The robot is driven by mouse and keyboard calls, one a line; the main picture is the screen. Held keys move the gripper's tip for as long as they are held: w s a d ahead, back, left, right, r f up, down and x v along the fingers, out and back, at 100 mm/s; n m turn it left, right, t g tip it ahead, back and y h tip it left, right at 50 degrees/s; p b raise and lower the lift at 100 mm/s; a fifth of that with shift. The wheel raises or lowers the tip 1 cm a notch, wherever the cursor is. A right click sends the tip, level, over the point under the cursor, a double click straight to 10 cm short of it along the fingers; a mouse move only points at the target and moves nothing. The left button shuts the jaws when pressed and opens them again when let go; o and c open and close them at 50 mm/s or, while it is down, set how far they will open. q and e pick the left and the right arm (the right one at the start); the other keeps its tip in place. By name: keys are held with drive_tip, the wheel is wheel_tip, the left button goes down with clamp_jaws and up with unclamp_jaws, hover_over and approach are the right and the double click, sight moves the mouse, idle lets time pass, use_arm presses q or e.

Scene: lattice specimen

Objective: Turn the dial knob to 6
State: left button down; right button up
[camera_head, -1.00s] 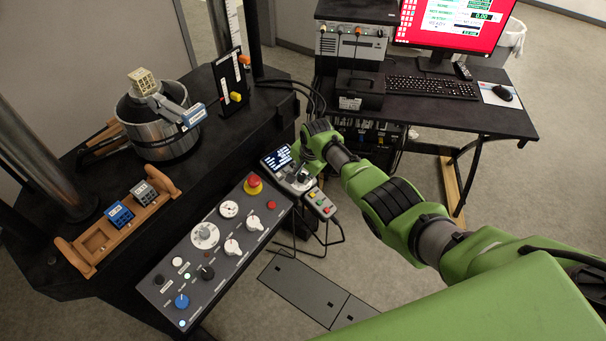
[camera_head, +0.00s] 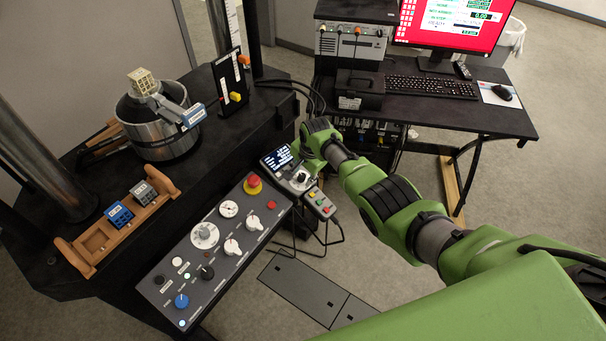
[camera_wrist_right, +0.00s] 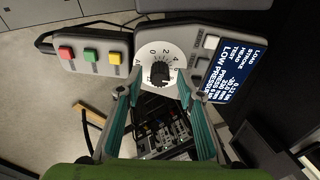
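The dial knob (camera_wrist_right: 160,72) is black and sits on a round white numbered dial (camera_wrist_right: 149,57) of a grey control unit with a lit screen (camera_wrist_right: 234,74). The exact number it points to is too small to read surely. In the head view the knob (camera_head: 302,177) shows beside the dark screen (camera_head: 276,158). My right gripper (camera_wrist_right: 159,80) is open and empty. Its two teal fingers stand apart, one on each side of the knob in the wrist view, with visible gaps. In the head view my right gripper (camera_head: 300,158) is just behind the dial. My left gripper is not in view.
A button box (camera_wrist_right: 90,52) with red, green and yellow buttons adjoins the dial unit. A larger control panel (camera_head: 217,256) with several knobs and a red emergency button (camera_head: 253,182) lies to the left. A desk (camera_head: 455,110) with keyboard and monitor stands behind.

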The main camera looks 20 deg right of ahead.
drive_tip(key=v, duration=1.2)
idle(0.4)
